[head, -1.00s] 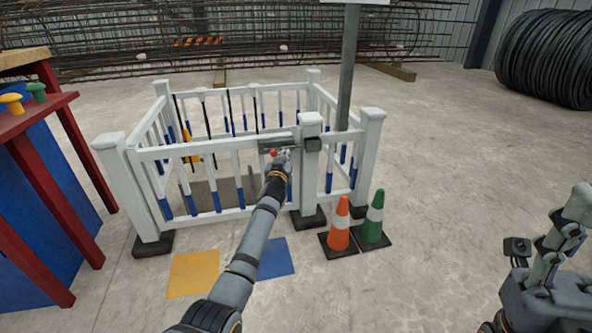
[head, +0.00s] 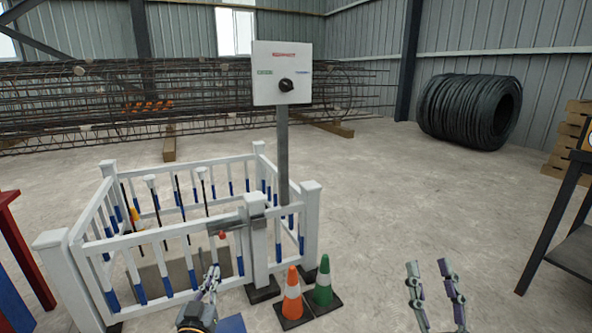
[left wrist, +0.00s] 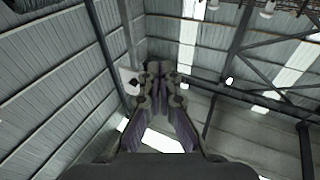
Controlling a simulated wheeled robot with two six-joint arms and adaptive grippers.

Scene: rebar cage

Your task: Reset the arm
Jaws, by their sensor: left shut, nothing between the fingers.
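My left gripper (head: 214,270) is low in the head view, in front of the white fence, pointing up. It is shut and empty. In the left wrist view the same gripper (left wrist: 155,72) points up toward the roof, its fingers meeting at the tips. My right gripper (head: 429,265) is at the lower right of the head view, pointing up over bare floor. Its fingers stand apart with nothing between them. Most of both arms is out of the frame.
A white fence pen (head: 170,237) with a grey latch (head: 226,224) stands left of centre. Orange (head: 292,293) and green (head: 323,282) cones stand beside it. A white control box (head: 281,72) stands on a post behind. A dark table (head: 575,250) is at right.

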